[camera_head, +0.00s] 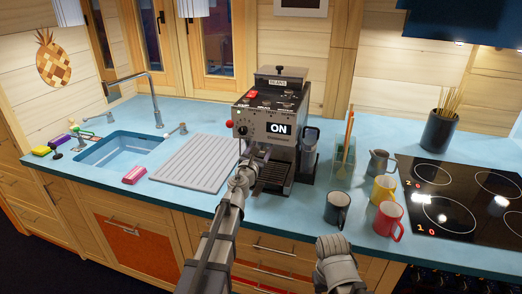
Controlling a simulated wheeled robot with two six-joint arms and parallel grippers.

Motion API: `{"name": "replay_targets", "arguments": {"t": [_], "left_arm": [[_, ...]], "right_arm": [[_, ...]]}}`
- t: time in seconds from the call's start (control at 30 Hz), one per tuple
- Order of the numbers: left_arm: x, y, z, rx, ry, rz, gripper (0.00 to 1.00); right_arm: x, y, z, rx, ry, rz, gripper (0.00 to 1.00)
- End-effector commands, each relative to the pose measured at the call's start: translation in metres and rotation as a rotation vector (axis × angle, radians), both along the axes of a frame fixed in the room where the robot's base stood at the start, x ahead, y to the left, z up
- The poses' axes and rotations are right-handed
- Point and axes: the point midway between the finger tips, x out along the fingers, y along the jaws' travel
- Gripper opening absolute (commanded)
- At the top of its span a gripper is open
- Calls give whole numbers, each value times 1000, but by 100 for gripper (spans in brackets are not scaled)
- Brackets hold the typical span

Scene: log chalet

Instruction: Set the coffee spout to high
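The coffee machine (270,110) stands on the blue counter, grey and boxy, with a red switch on top, a dial at the left of its front and a display reading ON. A red knob sticks out on its left side. My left gripper (249,158) is in front of the machine, just below the front panel, and overlaps the spout area. The spout and its setting are hidden or too small to read. I cannot tell whether the gripper touches the machine or how its fingers stand. My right gripper (332,247) is lower, at the counter's front edge, its fingers unclear.
A ribbed drainboard (195,163) and a sink (120,148) lie left of the machine. A dark mug (338,208), a red mug (388,220), a yellow mug (384,188) and a metal jug (379,162) stand to the right, beside the black cooktop (458,205).

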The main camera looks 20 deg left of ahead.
Motion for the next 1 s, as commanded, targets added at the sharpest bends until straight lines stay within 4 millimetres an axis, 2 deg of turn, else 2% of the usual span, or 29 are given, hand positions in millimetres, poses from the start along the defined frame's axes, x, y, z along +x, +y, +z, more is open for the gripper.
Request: {"name": "replay_targets", "arguments": {"t": [0.03,0.2,0.53,0.77,0.83,1.0], "left_arm": [[1,1,1,0,0,1,72],[0,1,1,2,0,1,91],[0,1,-3,3,0,3,92],[0,0,-32,3,0,1,92],[-16,0,-26,3,0,1,92],[-50,1,-25,3,0,0,92]], "right_arm": [[0,0,1,0,0,0,50],[0,0,1,0,0,0,50],[0,0,-3,0,0,0,50],[0,0,-32,0,0,0,50],[0,0,-26,0,0,0,50],[0,0,-25,0,0,0,50]]}}
